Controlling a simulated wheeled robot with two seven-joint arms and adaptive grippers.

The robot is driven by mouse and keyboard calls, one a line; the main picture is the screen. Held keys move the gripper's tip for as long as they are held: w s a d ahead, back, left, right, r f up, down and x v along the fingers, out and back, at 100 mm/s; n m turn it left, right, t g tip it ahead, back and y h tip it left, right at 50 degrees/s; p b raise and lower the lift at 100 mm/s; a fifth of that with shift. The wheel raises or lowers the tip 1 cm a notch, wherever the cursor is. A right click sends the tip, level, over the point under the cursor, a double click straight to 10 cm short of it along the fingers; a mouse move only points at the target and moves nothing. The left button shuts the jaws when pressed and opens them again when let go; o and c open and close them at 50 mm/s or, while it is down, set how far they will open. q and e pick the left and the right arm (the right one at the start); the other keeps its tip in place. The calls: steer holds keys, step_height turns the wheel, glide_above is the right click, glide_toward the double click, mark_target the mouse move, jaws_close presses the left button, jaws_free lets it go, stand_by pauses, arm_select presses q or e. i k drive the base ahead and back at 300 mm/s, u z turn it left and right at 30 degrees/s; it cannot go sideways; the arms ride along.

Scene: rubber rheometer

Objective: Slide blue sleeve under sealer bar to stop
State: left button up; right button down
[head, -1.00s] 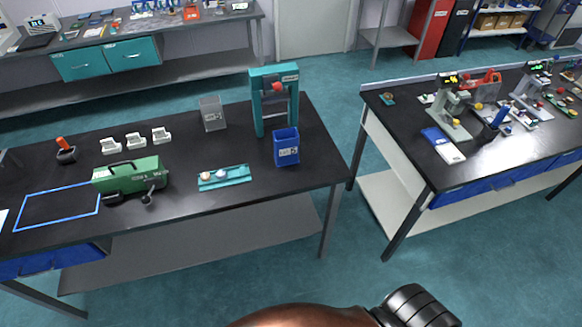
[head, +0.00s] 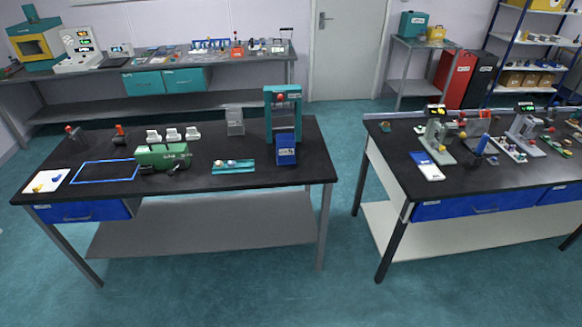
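Neither of my grippers is in view. On the right bench a flat blue-and-white piece (head: 427,165) lies near the front left, and a slim blue upright piece (head: 481,144) stands further right. On the left bench a blue labelled box (head: 286,150) stands at the foot of a teal frame (head: 283,108). A green machine with a handle (head: 163,156) sits left of it. I cannot tell for certain which blue item is the sleeve or which device has the sealer bar.
The left bench (head: 230,181) also holds a teal tray (head: 233,167), a clear grey box (head: 235,121), several white blocks and a blue outlined rectangle (head: 104,171). The right bench (head: 530,181) carries grey-green instruments (head: 437,136). Open floor (head: 340,200) lies between the benches.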

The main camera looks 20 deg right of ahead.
mark_target(286, 143)
steer(key=u, duration=0.7)
steer(key=i, duration=1.45)
steer(key=z, duration=0.1)
